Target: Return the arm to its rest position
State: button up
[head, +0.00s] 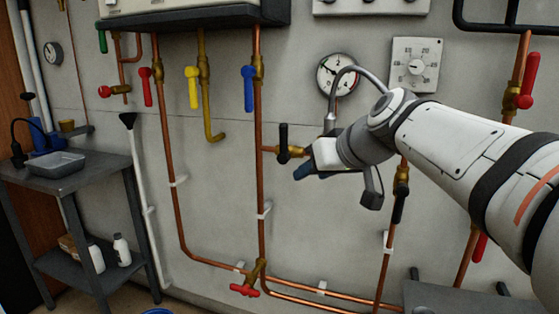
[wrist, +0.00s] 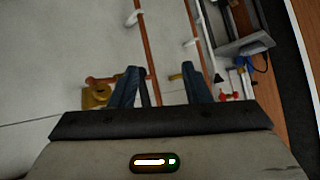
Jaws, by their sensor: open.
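My white arm (head: 455,140) reaches in from the right in the head view. My gripper (head: 303,171) is in front of the wall, just right of a black-handled valve (head: 283,145) on a copper branch pipe. In the wrist view my gripper (wrist: 163,82) shows two dark blue fingers spread apart with nothing held between them. A brass valve (wrist: 97,96) shows beside the left finger there. Whether the fingers touch the valve or pipe cannot be told.
Copper pipes (head: 260,200) run down the wall with red, yellow and blue handles. A round gauge (head: 336,74) and a square dial (head: 415,64) hang above my gripper. A grey trolley (head: 95,177) with a tray (head: 56,163) stands at the left.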

jog(key=s+d+f+m+g+h+p, duration=0.1)
jog(key=s+d+m+g+h+p, duration=0.1)
jog(key=s+p, duration=0.7)
jog(key=s+d+m+g+h+p, duration=0.2)
jog(key=s+d+p, duration=0.4)
jog(key=s+p, duration=0.4)
jog(key=shift+s+f+g+h+p, duration=0.15)
jog(key=shift+f+g+h+p, duration=0.25)
jog(key=shift+g+h+p, duration=0.6)
jog(key=shift+d, duration=0.1)
